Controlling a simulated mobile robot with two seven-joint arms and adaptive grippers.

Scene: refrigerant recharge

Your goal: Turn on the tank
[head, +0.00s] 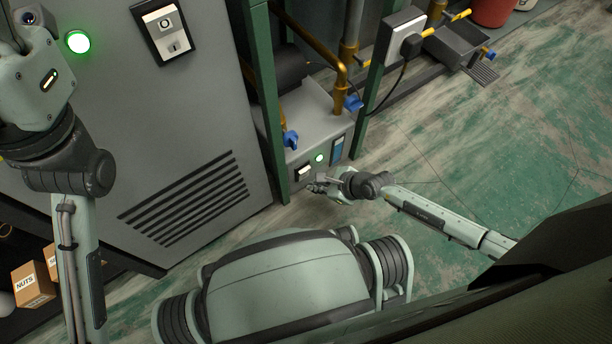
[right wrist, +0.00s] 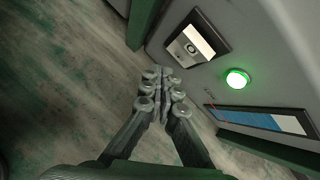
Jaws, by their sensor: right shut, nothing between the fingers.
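The tank unit (head: 312,122) is a grey box low between green posts, with blue valve handles on top. Its front has a rocker switch (head: 303,172) in a dark frame, a lit green lamp (head: 320,158) and a blue gauge strip (head: 338,148). In the right wrist view, the switch (right wrist: 197,42), glowing lamp (right wrist: 237,78) and gauge (right wrist: 262,120) show to the right of the fingers. My right gripper (head: 318,187) is shut and empty, just in front of and below the switch. It also shows in the right wrist view (right wrist: 163,88); contact is not visible. My left gripper is out of view.
A large grey cabinet (head: 190,120) with a vent, a lit green lamp (head: 78,42) and a switch (head: 164,30) stands left of the tank. Yellow pipes (head: 340,75) and a wall socket box (head: 404,38) are above. Green floor (head: 500,130) is clear at right.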

